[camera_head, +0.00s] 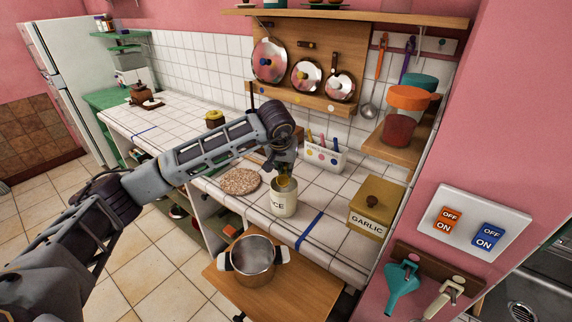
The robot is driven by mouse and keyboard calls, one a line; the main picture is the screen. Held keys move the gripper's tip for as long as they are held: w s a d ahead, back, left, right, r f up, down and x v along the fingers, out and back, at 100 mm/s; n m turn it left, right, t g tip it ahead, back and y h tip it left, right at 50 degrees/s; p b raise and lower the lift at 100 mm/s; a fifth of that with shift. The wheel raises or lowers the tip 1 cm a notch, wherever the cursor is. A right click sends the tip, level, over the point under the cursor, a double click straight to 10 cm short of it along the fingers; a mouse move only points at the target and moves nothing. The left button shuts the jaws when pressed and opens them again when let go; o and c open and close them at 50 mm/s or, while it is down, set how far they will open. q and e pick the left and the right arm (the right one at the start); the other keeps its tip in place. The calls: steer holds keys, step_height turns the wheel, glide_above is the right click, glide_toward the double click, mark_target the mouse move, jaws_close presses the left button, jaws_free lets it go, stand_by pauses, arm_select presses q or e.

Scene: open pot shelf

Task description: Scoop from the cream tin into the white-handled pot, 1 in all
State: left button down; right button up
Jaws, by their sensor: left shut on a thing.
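The cream tin (284,204), with a label partly readable as "ICE", stands on the white tiled counter. My left gripper (284,166) is directly above it, shut on a small yellowish thing (286,184), perhaps a scoop, at the tin's mouth. The gripper hides most of this thing, and I cannot see how deep it reaches or whether it carries anything. The white-handled pot (252,262) is a steel pot, open at the top, standing on a lower wooden board in front of the counter. Its inside looks pale and hazy. My right gripper is not in view.
A yellow GARLIC box (373,207) stands right of the tin. A round speckled mat (240,181) lies left of it. A white holder (322,155) with colored sticks stands behind. Lids hang on the rack (336,104). The wooden board (300,292) is clear right of the pot.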

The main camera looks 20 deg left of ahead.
mark_target(285, 172)
arm_select(q)
steer(key=shift+s+f+b, duration=0.1)
steer(key=shift+f+b, duration=0.2)
steer(key=shift+f, duration=0.9)
steer(key=shift+f+b, duration=0.2)
steer(key=shift+b, duration=0.3)
steer(key=shift+f, duration=0.1)
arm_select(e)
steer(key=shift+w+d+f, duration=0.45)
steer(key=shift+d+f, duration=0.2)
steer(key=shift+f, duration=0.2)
arm_select(q)
steer(key=shift+f, duration=0.1)
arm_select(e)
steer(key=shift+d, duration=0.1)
arm_select(q)
steer(key=shift+s, duration=0.1)
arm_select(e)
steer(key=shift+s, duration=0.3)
